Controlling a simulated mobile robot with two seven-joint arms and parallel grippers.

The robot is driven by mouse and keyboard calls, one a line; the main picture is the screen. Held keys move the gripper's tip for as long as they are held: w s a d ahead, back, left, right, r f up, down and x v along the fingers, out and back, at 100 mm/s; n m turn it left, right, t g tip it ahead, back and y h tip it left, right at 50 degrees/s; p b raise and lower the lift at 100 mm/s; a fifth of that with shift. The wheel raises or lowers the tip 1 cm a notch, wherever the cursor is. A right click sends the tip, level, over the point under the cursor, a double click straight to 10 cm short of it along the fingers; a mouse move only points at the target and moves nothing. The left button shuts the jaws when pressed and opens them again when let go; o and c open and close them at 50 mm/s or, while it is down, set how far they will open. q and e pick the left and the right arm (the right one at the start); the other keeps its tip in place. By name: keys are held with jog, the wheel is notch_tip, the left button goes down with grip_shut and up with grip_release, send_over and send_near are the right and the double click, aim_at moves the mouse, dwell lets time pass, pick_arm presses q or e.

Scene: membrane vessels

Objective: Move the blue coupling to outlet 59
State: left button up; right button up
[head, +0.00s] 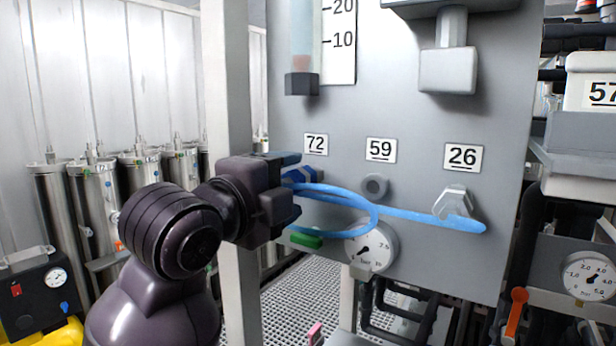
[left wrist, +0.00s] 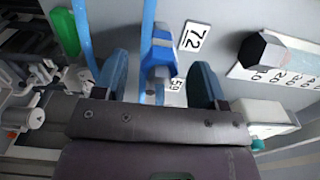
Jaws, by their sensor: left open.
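The blue coupling (head: 302,175) is at the outlet under label 72 (head: 315,144), with a light blue hose (head: 410,215) running from it. Outlet 59 (head: 375,186) is a bare grey round port below its label (head: 380,150). My left gripper (head: 291,182) is open in front of outlet 72 and partly hides the coupling. In the left wrist view the coupling (left wrist: 159,55) lies between the two spread blue fingers of my left gripper (left wrist: 161,80), with a gap on both sides. My right gripper is not in view.
A grey clear-looking fitting (head: 455,203) sits under label 26 (head: 462,157); the hose passes in front of it. A pressure gauge (head: 371,247) and a green piece (head: 306,239) are below. A grey block (head: 447,70) juts out above. A post (head: 231,80) stands left of the panel.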

pick_arm(q)
jog(key=shift+x, duration=1.45)
dwell(0.4)
grip_shut()
jog(key=shift+a, duration=0.1)
jog(key=shift+v, duration=0.75)
jog(key=shift+s, duration=0.1)
jog(key=shift+v, duration=2)
jog(key=shift+s+a, duration=0.1)
